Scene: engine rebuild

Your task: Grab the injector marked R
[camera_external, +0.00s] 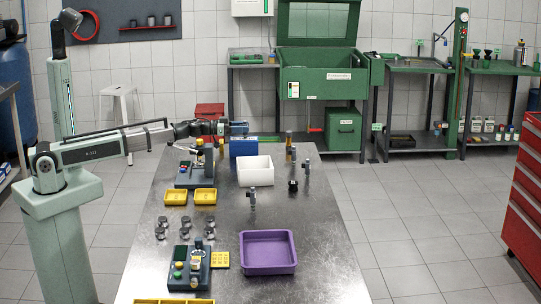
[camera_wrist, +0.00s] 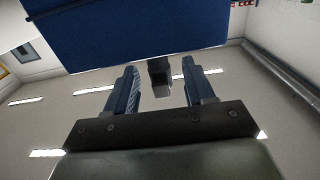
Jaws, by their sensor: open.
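Two slim grey-blue upright parts that look like injectors stand on the metal table, one right of centre (camera_external: 252,198) and one farther back (camera_external: 307,168). Their letters are too small to read, so I cannot tell which is marked R. My gripper (camera_external: 240,128) is near the far end of the table, held out level by the blue box (camera_external: 243,148). In the wrist view my gripper (camera_wrist: 163,74) is open, with its two blue fingers apart. A small dark block (camera_wrist: 160,72) shows between them; I cannot tell what it is or whether it touches.
A purple tray (camera_external: 268,253), yellow trays (camera_external: 190,197), several grey cylinders (camera_external: 185,222) and a fixture with coloured buttons (camera_external: 188,268) occupy the table. A small black part (camera_external: 293,186) lies at right. The right front is clear.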

